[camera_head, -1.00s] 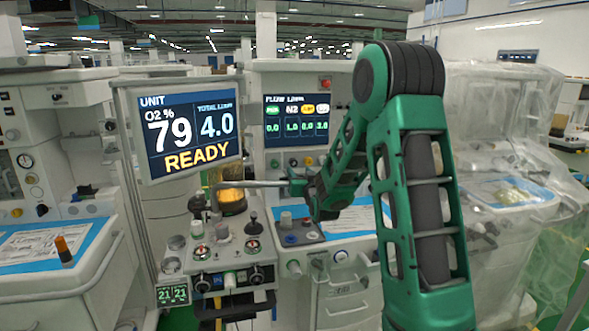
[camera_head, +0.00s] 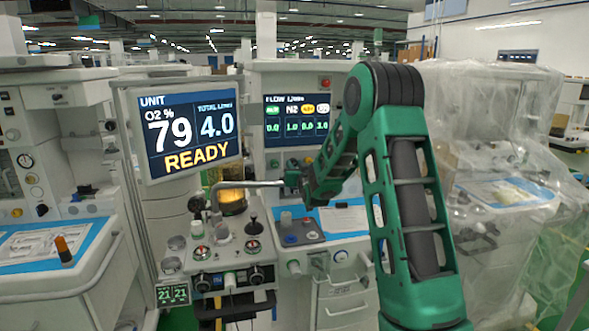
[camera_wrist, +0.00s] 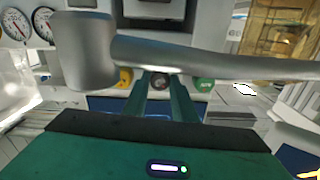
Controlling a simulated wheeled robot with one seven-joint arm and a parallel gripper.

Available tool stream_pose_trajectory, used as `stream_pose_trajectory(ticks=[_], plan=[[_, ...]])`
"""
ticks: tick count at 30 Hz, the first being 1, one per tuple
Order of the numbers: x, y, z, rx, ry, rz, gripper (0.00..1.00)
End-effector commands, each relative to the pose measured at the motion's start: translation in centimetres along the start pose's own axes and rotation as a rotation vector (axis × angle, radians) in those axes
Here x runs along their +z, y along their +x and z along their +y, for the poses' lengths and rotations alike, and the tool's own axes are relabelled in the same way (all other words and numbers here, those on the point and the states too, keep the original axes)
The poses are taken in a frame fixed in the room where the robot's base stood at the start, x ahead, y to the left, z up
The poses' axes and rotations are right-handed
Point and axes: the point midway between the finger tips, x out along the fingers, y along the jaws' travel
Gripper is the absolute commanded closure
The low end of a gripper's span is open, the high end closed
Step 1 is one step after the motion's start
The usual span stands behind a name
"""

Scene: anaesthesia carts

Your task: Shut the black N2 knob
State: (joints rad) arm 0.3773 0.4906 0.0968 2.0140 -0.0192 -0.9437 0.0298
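The black N2 knob (camera_wrist: 160,80) shows in the wrist view between my two green fingers, with a yellow knob (camera_wrist: 124,78) on its left and a green knob (camera_wrist: 203,85) on its right. My gripper (camera_wrist: 160,82) is open, its fingertips pointing at the black knob. I cannot tell whether they touch it. In the head view my gripper (camera_head: 292,180) is just below the row of knobs, and the black knob (camera_head: 291,162) is small there. The flow screen (camera_head: 297,120) above reads about 1.0 under N2.
A grey metal pipe (camera_wrist: 210,60) crosses close in front of the wrist camera, over the fingers; in the head view it runs level (camera_head: 250,185) beside my gripper. A monitor (camera_head: 188,130) reading READY stands left. A plastic-covered cart (camera_head: 500,170) stands right.

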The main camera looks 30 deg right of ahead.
Motion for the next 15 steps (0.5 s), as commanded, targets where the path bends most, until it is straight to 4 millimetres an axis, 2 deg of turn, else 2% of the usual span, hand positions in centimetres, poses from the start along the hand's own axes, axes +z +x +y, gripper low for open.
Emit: stream_pose_trajectory(ticks=[2,3,6,15], plan=[[0.00,-0.01,0.01,0.000,0.000,0.000,0.98],[-0.09,0.24,0.89,0.003,0.001,0.001,0.98],[-0.02,0.05,0.15,0.000,0.002,0.000,0.98],[0.01,-0.01,0.00,0.001,0.094,0.000,0.98]])
